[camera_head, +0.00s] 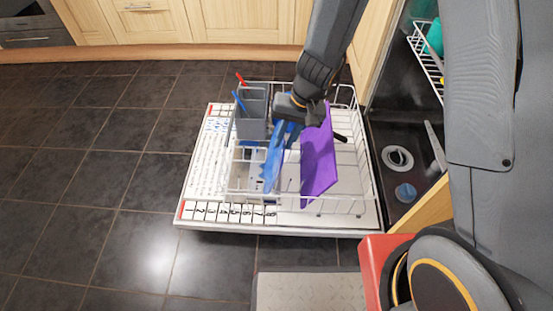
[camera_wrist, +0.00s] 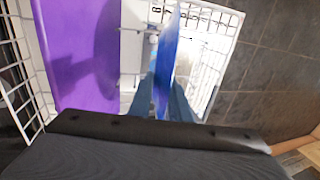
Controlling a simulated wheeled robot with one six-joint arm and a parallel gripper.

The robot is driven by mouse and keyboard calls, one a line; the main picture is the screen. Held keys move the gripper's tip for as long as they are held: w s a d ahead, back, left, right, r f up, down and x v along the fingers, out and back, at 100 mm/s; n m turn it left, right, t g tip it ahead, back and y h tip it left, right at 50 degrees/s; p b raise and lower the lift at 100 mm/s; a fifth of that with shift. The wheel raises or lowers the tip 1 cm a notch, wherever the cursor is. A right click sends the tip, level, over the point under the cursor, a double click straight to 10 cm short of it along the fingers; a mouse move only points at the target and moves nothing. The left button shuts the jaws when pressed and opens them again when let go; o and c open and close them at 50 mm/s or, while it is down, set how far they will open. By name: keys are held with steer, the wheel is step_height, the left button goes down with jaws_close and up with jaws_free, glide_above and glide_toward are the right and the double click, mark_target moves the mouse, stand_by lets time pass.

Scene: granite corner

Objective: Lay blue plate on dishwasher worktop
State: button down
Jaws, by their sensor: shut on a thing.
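The blue plate (camera_head: 270,170) stands on edge at the lower rack of the open dishwasher, between the grey cutlery basket and a purple board. My gripper (camera_head: 284,132) reaches down from above and is shut on the plate's upper part. In the wrist view the blue plate (camera_wrist: 169,45) is seen edge-on between the fingers of my gripper (camera_wrist: 163,98). I cannot tell whether the plate's lower edge touches the rack. The dishwasher worktop is not clearly visible.
The purple board (camera_head: 318,160) stands upright close right of the plate. The cutlery basket (camera_head: 252,118) holds a red and a blue utensil. The white wire rack (camera_head: 345,207) sits on the lowered door (camera_head: 203,170). Dark tiled floor (camera_head: 90,190) is clear at left.

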steer(key=a+p+v, duration=0.2)
steer(key=p+v, duration=1.6)
steer(key=v, duration=0.3)
steer(key=shift+r, duration=0.5)
stand_by(1.0)
steer(key=shift+w, duration=0.15)
steer(key=s+d+r+p, duration=0.4)
steer(key=d+p, duration=0.3)
steer(key=s+d+r+p, duration=0.4)
steer(key=d+p, duration=0.2)
steer(key=d, duration=0.1)
steer(key=shift+s+d+r+p, duration=0.15)
steer(key=shift+s+d+p, duration=0.1)
steer(key=shift+d+p, duration=0.1)
stand_by(0.3)
